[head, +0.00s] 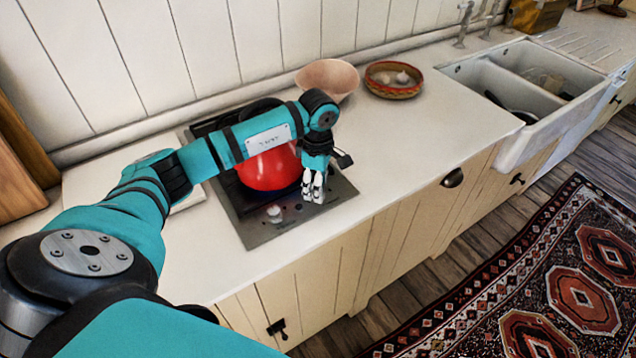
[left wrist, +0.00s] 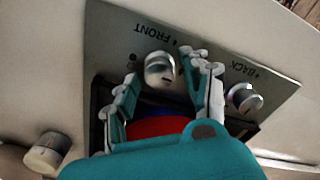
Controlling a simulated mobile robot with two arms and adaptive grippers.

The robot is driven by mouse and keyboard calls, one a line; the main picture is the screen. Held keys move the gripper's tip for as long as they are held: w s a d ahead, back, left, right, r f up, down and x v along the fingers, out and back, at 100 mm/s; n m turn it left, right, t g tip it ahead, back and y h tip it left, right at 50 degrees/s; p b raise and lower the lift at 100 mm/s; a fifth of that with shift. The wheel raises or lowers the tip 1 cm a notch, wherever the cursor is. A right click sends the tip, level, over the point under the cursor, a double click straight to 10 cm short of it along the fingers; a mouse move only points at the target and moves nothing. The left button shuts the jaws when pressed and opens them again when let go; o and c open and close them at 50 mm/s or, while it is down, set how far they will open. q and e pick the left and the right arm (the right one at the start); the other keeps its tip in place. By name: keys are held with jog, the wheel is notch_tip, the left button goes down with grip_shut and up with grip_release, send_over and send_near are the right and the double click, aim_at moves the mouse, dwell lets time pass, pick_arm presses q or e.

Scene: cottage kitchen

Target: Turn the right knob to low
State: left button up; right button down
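The cooktop (head: 255,232) is a dark metal plate set in the counter. In the left wrist view its panel (left wrist: 200,50) carries the labels FRONT and BACK, upside down. The silver knob (left wrist: 160,70) by FRONT sits between the spread fingers of my left gripper (head: 313,193), with a small gap on each side. My right gripper is in neither view.
A red pot (head: 268,172) stands on the cooktop just behind the gripper, partly hidden by my arm. A pink bowl (head: 328,76) and a patterned bowl (head: 393,80) stand farther right. The counter (head: 420,140) before the sink (head: 530,90) is clear.

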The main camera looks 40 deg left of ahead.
pick_arm(q)
grip_shut()
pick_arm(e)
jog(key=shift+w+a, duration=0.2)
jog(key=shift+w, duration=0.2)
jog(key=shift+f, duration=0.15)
pick_arm(q)
jog(key=n+b, duration=0.2)
jog(key=n, duration=0.1)
jog(key=shift+f, duration=0.1)
jog(key=n+b, duration=0.1)
jog(key=n, duration=0.2)
jog(key=shift+n, duration=0.4)
jog(key=n+b, duration=0.1)
jog(key=n, duration=0.2)
jog(key=shift+n, duration=0.3)
jog(key=n+b, duration=0.1)
jog(key=n, duration=0.3)
jog(key=shift+d, duration=0.1)
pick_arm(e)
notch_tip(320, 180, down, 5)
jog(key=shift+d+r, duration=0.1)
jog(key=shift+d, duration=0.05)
pick_arm(q)
jog(key=shift+n, duration=0.3)
